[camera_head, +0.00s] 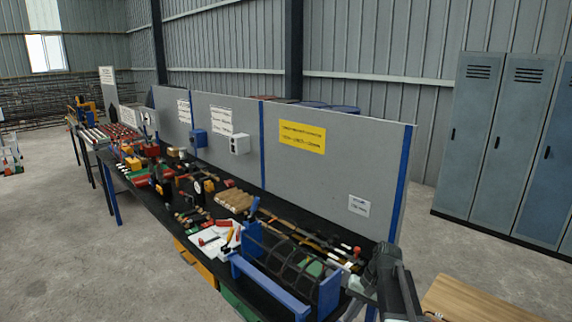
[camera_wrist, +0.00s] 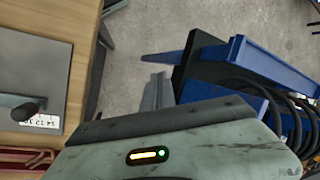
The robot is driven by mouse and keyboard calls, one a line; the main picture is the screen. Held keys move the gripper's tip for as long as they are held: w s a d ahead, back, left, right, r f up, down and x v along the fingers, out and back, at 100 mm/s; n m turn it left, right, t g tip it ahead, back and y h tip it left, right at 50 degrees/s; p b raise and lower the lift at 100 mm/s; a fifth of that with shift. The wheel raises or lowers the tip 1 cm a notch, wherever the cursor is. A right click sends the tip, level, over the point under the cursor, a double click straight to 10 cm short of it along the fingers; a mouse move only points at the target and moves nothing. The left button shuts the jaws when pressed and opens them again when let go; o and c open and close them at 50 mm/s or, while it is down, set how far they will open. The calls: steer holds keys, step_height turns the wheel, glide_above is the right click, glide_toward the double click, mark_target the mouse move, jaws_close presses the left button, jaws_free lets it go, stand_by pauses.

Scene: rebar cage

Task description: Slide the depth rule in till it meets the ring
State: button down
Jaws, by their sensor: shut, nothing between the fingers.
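The rebar cage, a row of dark curved rings (camera_head: 290,262), sits in a blue stand (camera_head: 268,287) at the near end of the black bench. In the wrist view the blue stand (camera_wrist: 262,66) is at the right, with dark rings (camera_wrist: 292,112) behind its end. My gripper (camera_wrist: 156,90) shows its narrow grey fingers close together, shut and empty, to the left of the stand and apart from it. In the head view my arm is at the cage's near right end. I cannot pick out the depth rule for certain in either view.
The black bench holds many tools and small parts, with a grey panel (camera_head: 335,165) behind. A wooden top (camera_head: 480,300) stands at the lower right. In the wrist view a grey plate with a black knob (camera_wrist: 25,111) lies at the left. Concrete floor is open between.

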steer(key=s+a+f+n+h, duration=0.1)
steer(key=s+a+n+h, duration=0.1)
steer(key=s, duration=0.8)
steer(key=shift+a+f+n+t+h, duration=0.35)
steer(key=shift+a+h, duration=0.25)
steer(key=shift+h, duration=0.6)
stand_by(0.7)
